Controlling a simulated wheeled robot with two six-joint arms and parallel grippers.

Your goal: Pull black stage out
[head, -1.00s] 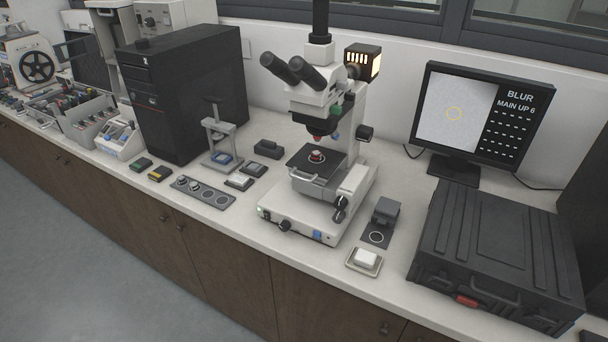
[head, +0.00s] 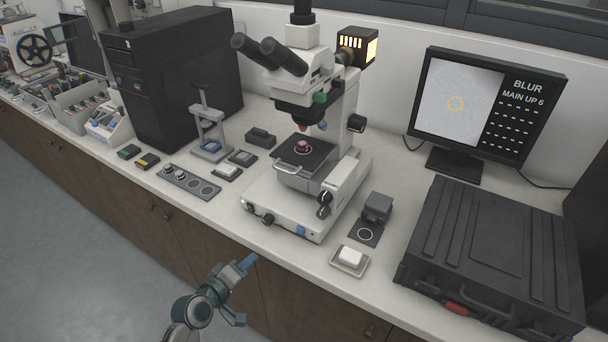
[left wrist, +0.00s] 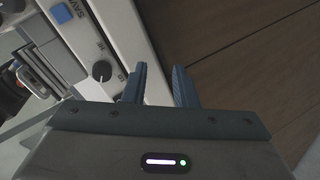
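The black stage (head: 318,158) is a flat dark plate on the white microscope (head: 282,208), with a small round reddish sample (head: 302,147) on it. A light metal handle (head: 293,180) runs along its front. My left gripper (head: 246,264) is below and in front of the counter edge, apart from the microscope. In the left wrist view its two blue-grey fingers (left wrist: 159,85) stand apart with nothing between them. The microscope base with a dark knob (left wrist: 102,71) and a blue button (left wrist: 61,13) shows there at upper left. My right gripper is not in view.
A small white block on a tray (head: 349,259) and a dark grey block on a pad (head: 376,208) stand right of the microscope. A black case (head: 490,255) fills the right. A slide strip (head: 188,182) lies at left. The monitor (head: 485,105) reads "BLUR, MAIN UP 6".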

